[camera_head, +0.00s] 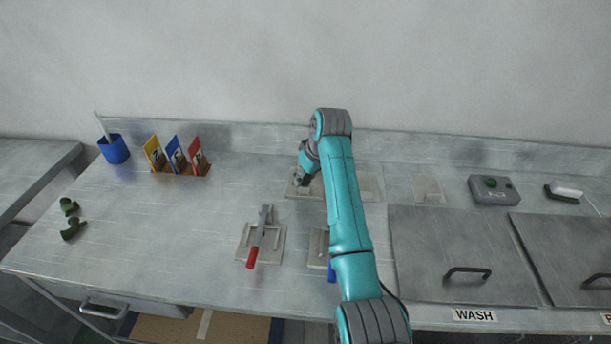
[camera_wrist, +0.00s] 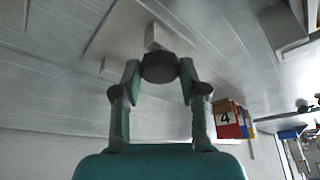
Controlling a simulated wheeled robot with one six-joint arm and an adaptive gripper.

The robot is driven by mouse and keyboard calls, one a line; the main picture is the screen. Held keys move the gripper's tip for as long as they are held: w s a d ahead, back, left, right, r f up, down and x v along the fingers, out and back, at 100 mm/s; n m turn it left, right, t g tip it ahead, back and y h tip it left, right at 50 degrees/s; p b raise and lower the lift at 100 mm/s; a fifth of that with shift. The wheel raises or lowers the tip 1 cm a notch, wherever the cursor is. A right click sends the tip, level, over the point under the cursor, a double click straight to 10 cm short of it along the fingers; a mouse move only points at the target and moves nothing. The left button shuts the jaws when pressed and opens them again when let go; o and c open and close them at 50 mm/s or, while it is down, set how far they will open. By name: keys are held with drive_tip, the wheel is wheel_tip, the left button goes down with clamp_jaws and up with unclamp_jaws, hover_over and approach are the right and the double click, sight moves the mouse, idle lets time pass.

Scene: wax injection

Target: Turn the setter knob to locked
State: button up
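The setter knob (camera_wrist: 160,68) is a dark round piece between my fingertips in the wrist view. A pale block (camera_wrist: 160,36) shows just beyond it, over a light plate (camera_wrist: 112,32). My gripper (camera_wrist: 159,78) has one finger on each side of the knob, and both tips appear to touch it. In the head view my gripper (camera_head: 300,180) is low over a pale plate (camera_head: 292,192) at the back middle of the bench. My arm and gripper hide the knob there, and its lock marking cannot be read.
A red-handled clamp (camera_head: 253,256) on a plate stands in front. A card rack (camera_head: 182,170) and blue cup (camera_head: 114,150) are at the back left. A grey button box (camera_head: 493,190) and the WASH lid (camera_head: 460,250) are right. The left bench is mostly clear.

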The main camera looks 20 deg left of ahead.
drive_tip(key=shift+c, duration=1.4)
drive_tip(key=m+t+h, duration=0.1)
drive_tip(key=m, duration=0.3)
drive_tip(key=shift+s+a, duration=0.1)
drive_tip(key=shift+s, duration=0.05)
drive_tip(key=m+h, duration=0.1)
drive_tip(key=m, duration=0.1)
drive_tip(key=m+t, duration=0.1)
drive_tip(key=m, duration=0.1)
drive_tip(key=shift+a+h, duration=0.15)
drive_tip(key=shift+h, duration=0.25)
drive_tip(key=m+h, duration=0.1)
drive_tip(key=m, duration=0.4)
drive_tip(key=shift+a+h, duration=0.1)
drive_tip(key=shift+h, duration=0.3)
drive_tip(key=shift+a+m+g+h, duration=0.15)
drive_tip(key=shift+m+h, duration=0.3)
drive_tip(key=shift+m, duration=0.8)
drive_tip(key=shift+d+m+g+h, duration=0.15)
drive_tip(key=shift+m+h, duration=0.3)
drive_tip(key=shift+m, duration=0.8)
drive_tip(key=shift+a, duration=0.1)
